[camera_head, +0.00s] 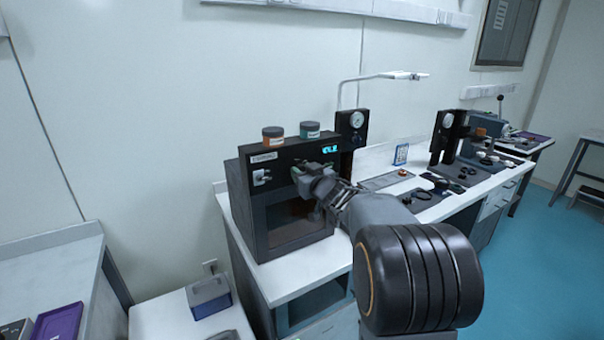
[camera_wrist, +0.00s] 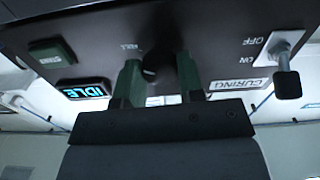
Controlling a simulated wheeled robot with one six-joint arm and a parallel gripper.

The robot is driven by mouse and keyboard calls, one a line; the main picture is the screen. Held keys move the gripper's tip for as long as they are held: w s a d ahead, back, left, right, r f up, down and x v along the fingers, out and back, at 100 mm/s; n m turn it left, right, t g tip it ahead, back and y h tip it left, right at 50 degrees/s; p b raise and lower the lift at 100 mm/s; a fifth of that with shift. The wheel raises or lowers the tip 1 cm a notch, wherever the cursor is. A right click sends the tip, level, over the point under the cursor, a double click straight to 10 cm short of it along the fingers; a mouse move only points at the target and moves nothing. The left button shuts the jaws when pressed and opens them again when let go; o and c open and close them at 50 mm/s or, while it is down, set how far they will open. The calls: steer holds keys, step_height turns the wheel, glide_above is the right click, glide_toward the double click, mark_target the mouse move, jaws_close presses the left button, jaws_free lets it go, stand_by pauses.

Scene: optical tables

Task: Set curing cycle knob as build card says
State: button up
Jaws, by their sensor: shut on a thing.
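The dark curing oven (camera_head: 246,208) stands on the white bench, and my gripper (camera_head: 304,178) is at its upper front panel. In the wrist view my gripper (camera_wrist: 158,66) is shut on the dark curing cycle knob (camera_wrist: 153,74), one green finger on each side. A pale pointer mark shows on the knob. A label reading FULL is beside it; other position labels are hidden. The panel appears upside down there, with a lit IDLE display (camera_wrist: 84,90). In the head view my gripper hides the knob. A small blue-edged card (camera_head: 401,154) stands farther along the bench, its text unreadable.

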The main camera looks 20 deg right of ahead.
steer(key=shift+n+b, duration=6.5)
steer(key=shift+n, duration=5.4)
steer(key=o, duration=0.9)
